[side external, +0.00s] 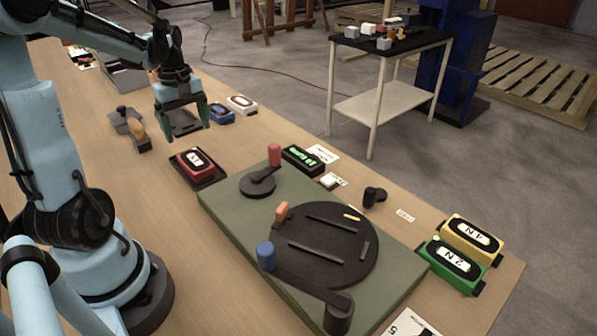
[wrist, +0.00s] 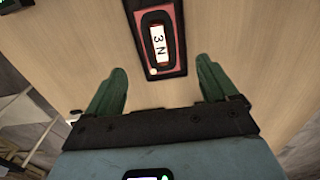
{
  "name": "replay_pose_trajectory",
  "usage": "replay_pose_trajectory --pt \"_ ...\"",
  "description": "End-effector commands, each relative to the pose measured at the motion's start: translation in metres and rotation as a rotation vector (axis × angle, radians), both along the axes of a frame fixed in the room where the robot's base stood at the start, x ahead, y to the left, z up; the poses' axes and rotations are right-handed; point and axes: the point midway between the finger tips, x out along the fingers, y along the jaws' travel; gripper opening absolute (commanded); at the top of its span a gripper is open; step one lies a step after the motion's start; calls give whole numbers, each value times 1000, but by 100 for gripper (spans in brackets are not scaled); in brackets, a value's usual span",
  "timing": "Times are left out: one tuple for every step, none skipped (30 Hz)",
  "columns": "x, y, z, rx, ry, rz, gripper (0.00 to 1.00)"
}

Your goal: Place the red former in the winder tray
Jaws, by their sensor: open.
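The red former (side external: 196,160), with a white label reading 3 N, lies flat on a dark, shallow tray (side external: 207,181) on the wooden bench. I cannot tell from its look whether this is the winder tray. My gripper (side external: 184,127) is open and empty, above the bench and behind the red former, apart from it. In the wrist view the former (wrist: 170,20) lies beyond the open green fingertips (wrist: 160,74), roughly centred between them. A dark grey flat piece (side external: 184,121) shows between the fingers in the side view; I cannot tell its height.
A green board (side external: 220,208) with a black disc, cranks and coloured knobs fills the bench's front. Blue (side external: 221,113) and white (side external: 242,104) blocks lie behind the former. Yellow (side external: 470,231) and green (side external: 445,262) blocks sit at right.

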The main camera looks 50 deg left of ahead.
Motion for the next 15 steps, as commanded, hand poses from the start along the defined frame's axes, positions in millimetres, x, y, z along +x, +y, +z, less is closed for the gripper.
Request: replay_pose_trajectory --pt "0 0 7 0 0 0 87" --pt "0 0 11 0 0 0 87" --pt "0 0 16 0 0 0 87" --pt "0 0 19 0 0 0 87" --pt "0 0 22 0 0 0 87" --pt "0 0 25 0 0 0 87" --pt "0 0 27 0 0 0 87" --pt "0 0 28 0 0 0 87" --pt "0 0 30 0 0 -1 87" --pt "0 -1 31 1 -2 -6 87" --pt "1 -3 32 4 -4 -16 87" --pt "3 -8 34 10 -11 -41 87" --pt "6 -13 35 17 -18 -69 87" --pt "9 -19 36 27 -29 -106 87" --pt "13 -31 38 44 -46 -169 87"
